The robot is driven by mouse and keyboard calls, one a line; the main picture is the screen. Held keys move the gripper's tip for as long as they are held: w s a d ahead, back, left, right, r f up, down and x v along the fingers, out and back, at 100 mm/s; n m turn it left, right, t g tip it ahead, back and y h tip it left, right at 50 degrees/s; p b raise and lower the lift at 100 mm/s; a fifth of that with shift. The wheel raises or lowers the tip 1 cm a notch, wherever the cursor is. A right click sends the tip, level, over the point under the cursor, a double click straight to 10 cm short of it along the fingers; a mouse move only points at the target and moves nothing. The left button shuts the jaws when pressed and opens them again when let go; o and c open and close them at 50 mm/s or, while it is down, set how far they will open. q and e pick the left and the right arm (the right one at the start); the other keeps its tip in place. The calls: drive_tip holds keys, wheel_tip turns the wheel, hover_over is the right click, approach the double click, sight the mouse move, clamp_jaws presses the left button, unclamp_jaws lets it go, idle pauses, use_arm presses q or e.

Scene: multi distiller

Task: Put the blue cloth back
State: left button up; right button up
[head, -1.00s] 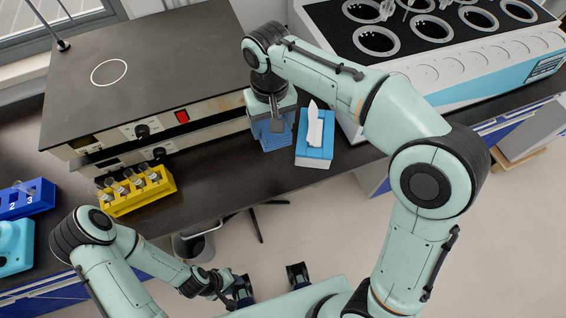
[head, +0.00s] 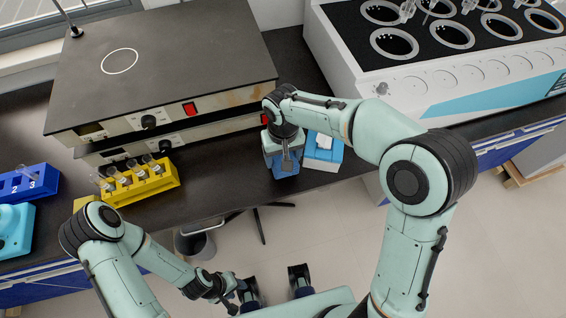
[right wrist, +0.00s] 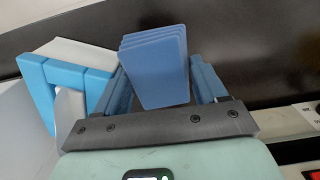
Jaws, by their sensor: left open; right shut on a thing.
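The blue cloth (right wrist: 155,65) is a folded, layered stack. It stands between the two fingers of my right gripper (right wrist: 163,85) in the right wrist view. In the head view my right gripper (head: 284,152) points down, shut on the cloth (head: 285,168), near the bench's front edge. Whether the cloth touches the bench cannot be told. My left gripper (head: 236,290) is low at the bottom of the head view, away from the bench; it is small there, open and empty.
A blue-and-white tissue box (head: 322,158) is close to the right of the cloth. A grey-topped hotplate unit (head: 160,60) stands behind. A yellow tube rack (head: 140,184) is to the left, and a white multi-well machine (head: 430,75) to the right. Dark bench (head: 225,185) is clear between rack and cloth.

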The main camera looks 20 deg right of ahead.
drive_tip(key=shift+f, duration=2.1)
drive_tip(key=shift+f, duration=0.1)
drive_tip(key=o, duration=0.7)
drive_tip(key=shift+f+b, duration=0.1)
drive_tip(key=shift+b, duration=0.2)
drive_tip(key=shift+o, duration=0.2)
drive_tip(key=shift+r, duration=0.45)
wheel_tip(320, 180, up, 12)
drive_tip(key=shift+f+p, duration=0.2)
drive_tip(key=shift+p, duration=0.65)
